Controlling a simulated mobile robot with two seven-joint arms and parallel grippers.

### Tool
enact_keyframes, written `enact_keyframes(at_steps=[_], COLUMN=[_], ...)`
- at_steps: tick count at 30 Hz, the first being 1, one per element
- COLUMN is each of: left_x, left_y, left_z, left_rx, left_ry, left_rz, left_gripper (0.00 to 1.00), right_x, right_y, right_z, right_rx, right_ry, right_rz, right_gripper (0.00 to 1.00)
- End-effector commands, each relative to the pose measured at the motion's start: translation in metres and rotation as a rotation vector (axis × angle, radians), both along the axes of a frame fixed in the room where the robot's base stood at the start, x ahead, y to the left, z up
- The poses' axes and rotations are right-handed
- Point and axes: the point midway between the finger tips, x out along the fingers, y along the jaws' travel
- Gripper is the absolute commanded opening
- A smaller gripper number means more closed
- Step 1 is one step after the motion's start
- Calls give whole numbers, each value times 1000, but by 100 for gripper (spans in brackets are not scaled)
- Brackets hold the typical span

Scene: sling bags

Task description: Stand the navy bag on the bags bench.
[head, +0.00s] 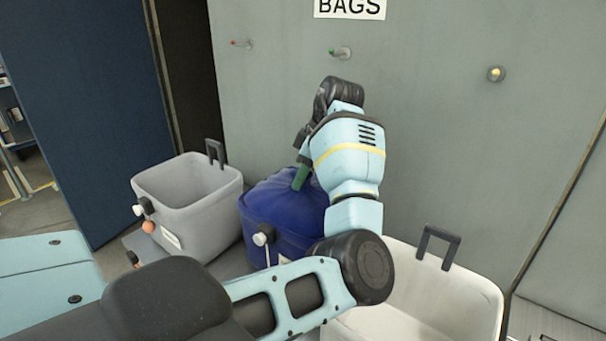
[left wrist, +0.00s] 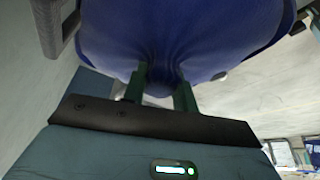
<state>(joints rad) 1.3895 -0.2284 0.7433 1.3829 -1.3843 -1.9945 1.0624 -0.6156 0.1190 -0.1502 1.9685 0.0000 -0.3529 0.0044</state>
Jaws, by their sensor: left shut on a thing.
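The navy bag (head: 285,213) is a blue soft bag, roughly upright, between a grey bin and a white bin below the BAGS sign. A small white tag or knob hangs at its front. My left gripper (head: 301,178) is at the top of the bag, with a green finger showing. In the left wrist view the bag (left wrist: 180,35) fills the top, and the green fingers of the gripper (left wrist: 160,92) are shut on its gathered cloth. My arm hides the bag's lower right. I cannot tell whether its base rests on the bench (head: 233,257). My right gripper is out of view.
The grey bin (head: 187,200) stands close on the bag's left, and the white bin (head: 436,288) to its right, partly behind my arm. Several pegs stick out of the grey wall (head: 430,150) behind. A dark blue panel (head: 85,110) stands at the left.

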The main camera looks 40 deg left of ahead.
Motion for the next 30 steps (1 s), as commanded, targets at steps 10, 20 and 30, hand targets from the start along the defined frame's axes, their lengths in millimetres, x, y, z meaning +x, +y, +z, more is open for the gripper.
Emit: enact_keyframes(at_steps=[10,20,30], left_x=[0,0,8], left_y=[0,0,-14], left_z=[-2,-2,39], left_rx=[-1,-1,-3], left_ry=[0,0,-6], left_rz=[0,0,-2], left_gripper=[43,50,50], right_x=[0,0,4], right_y=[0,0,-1], right_z=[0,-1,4], right_rx=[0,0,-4], right_ry=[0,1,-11], right_rz=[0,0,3], right_gripper=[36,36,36])
